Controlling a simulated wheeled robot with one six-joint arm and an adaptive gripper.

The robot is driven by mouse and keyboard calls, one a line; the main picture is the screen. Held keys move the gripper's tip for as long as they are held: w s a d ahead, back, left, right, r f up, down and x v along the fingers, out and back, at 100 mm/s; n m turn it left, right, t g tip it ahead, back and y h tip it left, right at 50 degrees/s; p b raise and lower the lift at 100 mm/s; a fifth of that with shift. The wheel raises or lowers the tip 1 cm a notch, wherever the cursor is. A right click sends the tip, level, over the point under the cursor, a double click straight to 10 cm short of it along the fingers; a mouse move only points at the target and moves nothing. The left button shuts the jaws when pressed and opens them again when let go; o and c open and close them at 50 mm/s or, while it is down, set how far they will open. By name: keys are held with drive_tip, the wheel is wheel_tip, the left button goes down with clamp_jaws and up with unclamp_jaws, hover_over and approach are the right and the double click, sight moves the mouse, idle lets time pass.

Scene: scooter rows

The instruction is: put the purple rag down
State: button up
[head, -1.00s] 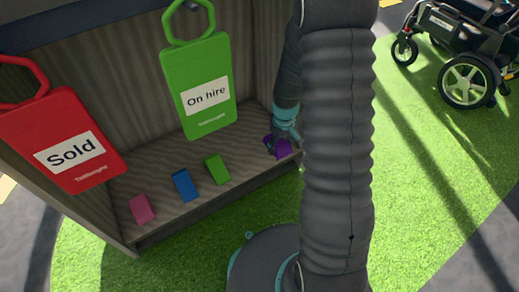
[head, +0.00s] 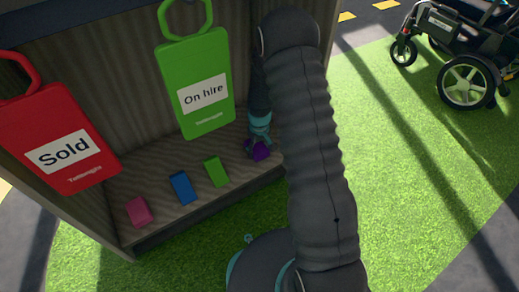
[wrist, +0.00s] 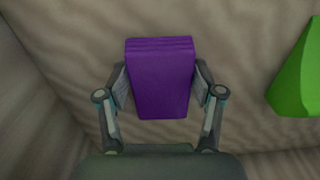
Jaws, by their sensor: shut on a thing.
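The purple rag (head: 261,151) is a small folded block at the right end of the wooden shelf floor in the head view. In the wrist view the purple rag (wrist: 161,80) sits between the two fingers. My gripper (wrist: 160,88) is shut on it, one finger against each side. In the head view my gripper (head: 257,146) points down at the shelf, partly dark against it. The rag is at or just above the shelf boards; I cannot tell whether it touches them.
A green block (head: 216,171), a blue block (head: 183,187) and a pink block (head: 139,211) lie in a row on the shelf (head: 160,157). A scooter (head: 465,50) stands at upper right on grass.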

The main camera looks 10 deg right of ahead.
drive_tip(key=shift+f, duration=0.1)
drive_tip(key=shift+f, duration=0.15)
drive_tip(key=o, duration=1.1)
